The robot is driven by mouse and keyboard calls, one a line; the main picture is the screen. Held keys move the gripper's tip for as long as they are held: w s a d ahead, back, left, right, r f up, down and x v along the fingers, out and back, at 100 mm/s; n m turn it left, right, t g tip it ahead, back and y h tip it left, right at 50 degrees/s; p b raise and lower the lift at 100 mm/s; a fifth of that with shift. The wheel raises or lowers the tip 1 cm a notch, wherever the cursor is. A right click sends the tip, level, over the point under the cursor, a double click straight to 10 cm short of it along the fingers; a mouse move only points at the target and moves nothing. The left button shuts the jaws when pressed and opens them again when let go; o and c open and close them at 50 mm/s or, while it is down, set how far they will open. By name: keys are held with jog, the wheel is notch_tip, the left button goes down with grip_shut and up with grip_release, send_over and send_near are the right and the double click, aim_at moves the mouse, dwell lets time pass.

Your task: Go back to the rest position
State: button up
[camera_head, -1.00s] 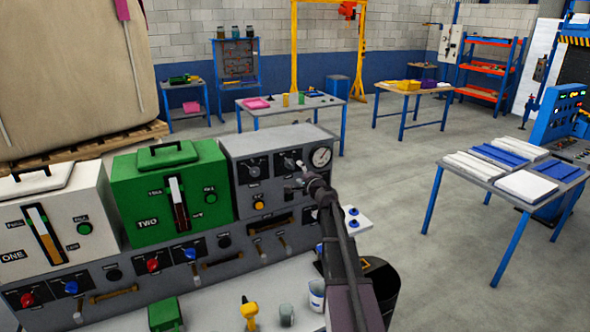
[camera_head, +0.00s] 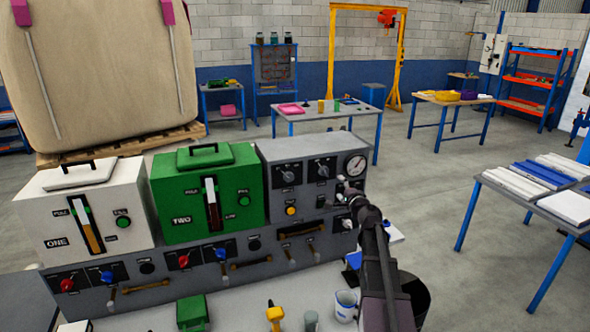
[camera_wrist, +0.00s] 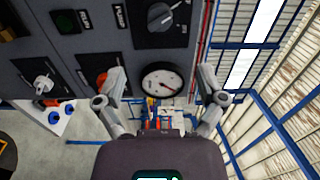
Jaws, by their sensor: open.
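My gripper (camera_head: 346,190) is at the right end of the grey control panel (camera_head: 262,155), just below its round gauge (camera_head: 355,165). In the wrist view my gripper (camera_wrist: 160,82) is open, with its two fingers spread and nothing between them. The gauge (camera_wrist: 162,82) shows beyond the gap between the fingers, and a black knob (camera_wrist: 165,15) is above it. I cannot tell whether a finger touches the panel. My arm runs down to the lower right in the head view.
A white machine (camera_head: 80,215) and a green machine (camera_head: 175,210) stand left of the panel. A yellow tool (camera_head: 274,315) and a white cup (camera_head: 345,306) are on the near worktop. A table (camera_head: 500,185) with white and blue slabs stands at right. Grey floor (camera_head: 425,215) lies open between.

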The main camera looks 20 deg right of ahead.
jog(key=s+a+f+n+g+y+b, duration=0.1)
jog(key=s+a+f+n+g+y, duration=0.35)
jog(key=a, duration=0.75)
jog(key=s+a+f+n+g+y+b, duration=0.1)
jog(key=s+a+f+n+g, duration=0.35)
jog(key=a+f+n, duration=0.55)
jog(key=s+a+f+n+g+h, duration=0.1)
jog(key=s+a+f+g+h, duration=0.1)
jog(key=s, duration=0.4)
jog(key=s+a+f+n+g+h+b, duration=0.1)
jog(key=s+a+f+g+h, duration=0.1)
jog(key=s, duration=0.5)
jog(key=s+a+f+n+g+h+b, duration=0.1)
jog(key=s+f+g+h, duration=0.1)
jog(key=s+f+g, duration=0.2)
jog(key=s+g, duration=0.1)
jog(key=s, duration=0.2)
jog(key=shift+a+f, duration=0.15)
jog(key=shift+a, duration=0.25)
jog(key=shift+w, duration=0.1)
